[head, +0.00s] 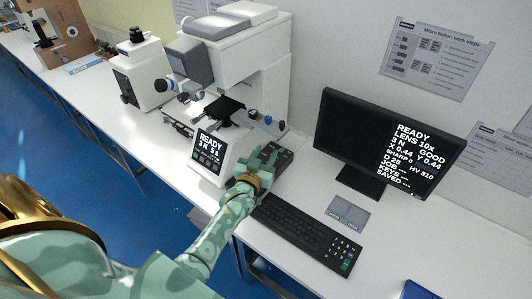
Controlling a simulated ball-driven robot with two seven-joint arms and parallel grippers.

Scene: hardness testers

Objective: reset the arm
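My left arm (212,240) reaches in from the lower left over the table's front edge. My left gripper (262,157) is over the white table, in front of the micro hardness tester (240,60) and near the left end of the keyboard. Its two pale green fingers look apart, with nothing seen between them. A small dark box (280,158) lies just behind and partly hidden by the gripper. I cannot tell whether the gripper touches it. The tester's panel (208,147) reads READY. My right gripper is not in view.
A black keyboard (295,227), a grey card (348,213) and a monitor (385,142) reading READY stand to the right. A second white tester (140,70) stands to the left. A blue object (418,291) lies at the lower right. Bare table (400,240) shows beyond the keyboard.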

